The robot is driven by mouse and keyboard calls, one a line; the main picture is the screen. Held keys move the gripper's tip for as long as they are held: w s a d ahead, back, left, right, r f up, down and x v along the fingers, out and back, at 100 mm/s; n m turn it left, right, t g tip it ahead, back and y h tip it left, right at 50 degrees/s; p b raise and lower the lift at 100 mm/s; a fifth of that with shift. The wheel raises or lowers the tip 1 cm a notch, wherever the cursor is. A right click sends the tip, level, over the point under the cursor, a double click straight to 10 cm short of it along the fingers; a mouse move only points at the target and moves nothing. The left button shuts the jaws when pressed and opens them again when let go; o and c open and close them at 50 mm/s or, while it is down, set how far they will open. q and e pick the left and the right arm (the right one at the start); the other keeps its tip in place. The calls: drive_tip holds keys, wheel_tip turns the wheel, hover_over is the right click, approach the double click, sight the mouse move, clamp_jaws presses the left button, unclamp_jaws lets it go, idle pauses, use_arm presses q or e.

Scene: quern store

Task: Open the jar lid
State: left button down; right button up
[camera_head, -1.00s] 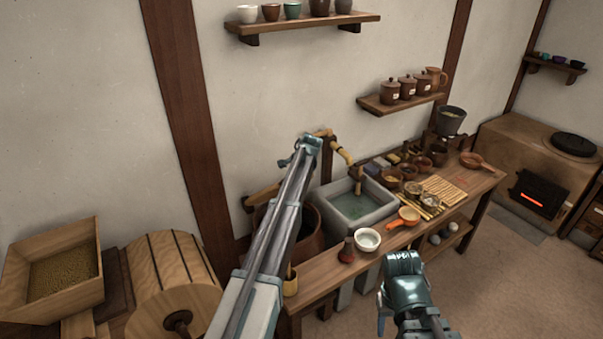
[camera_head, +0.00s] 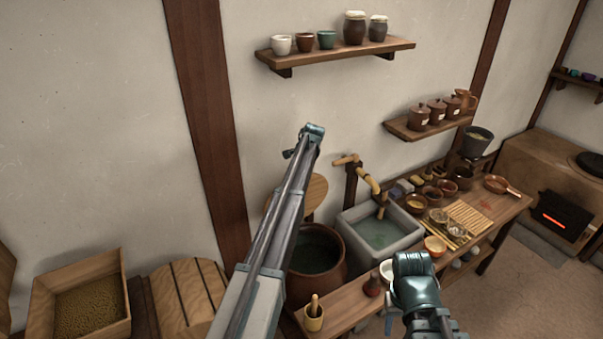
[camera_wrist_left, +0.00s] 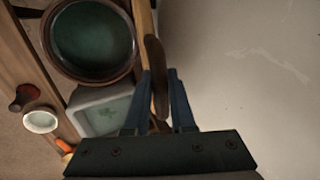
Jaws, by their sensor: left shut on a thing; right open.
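The jar is a big brown pot (camera_head: 332,276) with dark green water inside. Its mouth is uncovered, and its round rim (camera_wrist_left: 128,68) shows at upper left in the left wrist view. The round wooden lid (camera_head: 315,189) is tipped up behind the jar near the wall, partly hidden by my left arm. In the left wrist view the lid (camera_wrist_left: 143,20) is edge-on. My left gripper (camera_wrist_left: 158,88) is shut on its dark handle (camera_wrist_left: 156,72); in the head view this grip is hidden. My right gripper (camera_head: 412,268) is open and empty, above the bench front.
A stone basin (camera_head: 350,228) with a bamboo spout stands right of the jar. The bench (camera_head: 352,303) holds a cup with a pestle (camera_head: 313,318), bowls and a mat. Shelves (camera_head: 340,52) hang on the wall. A grain box (camera_head: 82,300) stands at lower left.

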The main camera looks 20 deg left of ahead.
use_arm(q)
drive_tip(key=shift+w+a+r, duration=0.1)
drive_tip(key=shift+w+a, duration=0.05)
drive_tip(key=shift+a, duration=0.1)
drive_tip(key=c, duration=0.8)
unclamp_jaws()
drive_tip(key=shift+o, duration=0.2)
drive_tip(key=shift+d+r, duration=0.1)
drive_tip(key=p+v, duration=0.7)
drive_tip(key=shift+d, duration=0.1)
